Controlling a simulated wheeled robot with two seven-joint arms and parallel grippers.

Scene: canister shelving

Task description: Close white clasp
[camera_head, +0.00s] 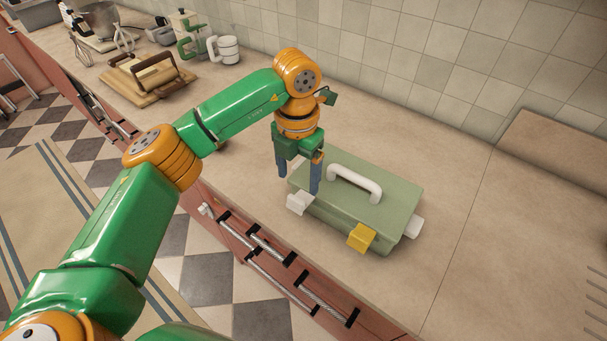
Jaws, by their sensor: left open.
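A green box (393,197) with a white handle (354,184) on its lid stands on the counter. The lid looks lowered. A white clasp (299,202) sticks out at the box's front left corner. A yellow clasp (361,237) sticks out at the front, further right. Another white piece (414,227) shows at the right end. My left gripper (298,184) points down with its two blue fingers apart and empty. It is just above and behind the white clasp in the picture; I cannot tell whether it touches it. My right gripper is not in view.
The counter (445,150) is clear around the box, with a tiled wall behind it. A raised brown slab (555,150) lies at the right.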

